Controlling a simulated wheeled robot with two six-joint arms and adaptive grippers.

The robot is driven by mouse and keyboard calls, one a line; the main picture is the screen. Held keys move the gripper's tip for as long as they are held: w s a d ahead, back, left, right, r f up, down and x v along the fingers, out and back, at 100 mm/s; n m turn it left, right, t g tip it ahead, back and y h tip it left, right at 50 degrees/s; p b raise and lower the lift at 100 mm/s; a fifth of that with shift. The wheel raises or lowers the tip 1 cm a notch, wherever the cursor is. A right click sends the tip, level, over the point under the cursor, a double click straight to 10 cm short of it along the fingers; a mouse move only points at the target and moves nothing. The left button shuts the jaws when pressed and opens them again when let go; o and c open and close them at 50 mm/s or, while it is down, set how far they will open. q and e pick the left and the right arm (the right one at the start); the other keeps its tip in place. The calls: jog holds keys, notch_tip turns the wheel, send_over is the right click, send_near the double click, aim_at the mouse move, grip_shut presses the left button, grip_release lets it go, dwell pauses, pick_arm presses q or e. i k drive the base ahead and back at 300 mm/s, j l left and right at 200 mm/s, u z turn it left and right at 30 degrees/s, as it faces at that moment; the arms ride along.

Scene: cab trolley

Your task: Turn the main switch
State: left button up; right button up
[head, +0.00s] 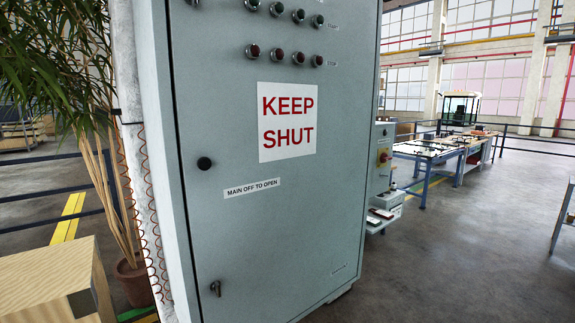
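A tall grey cabinet (270,220) fills the middle of the head view, and its door looks closed. A round black knob (204,163) sits on the door's left side, above a label (252,187) reading "MAIN OFF TO OPEN". I cannot tell whether this knob is the main switch, and its setting is not readable. A small handle or key (215,288) is low on the door's left side. A red and yellow control (384,156) shows on a grey unit to the right of the cabinet. Neither gripper is in view.
A "KEEP SHUT" sign (287,122) and rows of dark and red buttons (276,56) are on the door. A wooden box (50,280) and a potted plant (132,280) stand at left. Workbenches (440,150) stand behind right. Floor at right front is clear.

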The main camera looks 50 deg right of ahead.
aim_at(383, 158)
jog(key=z, duration=2.35)
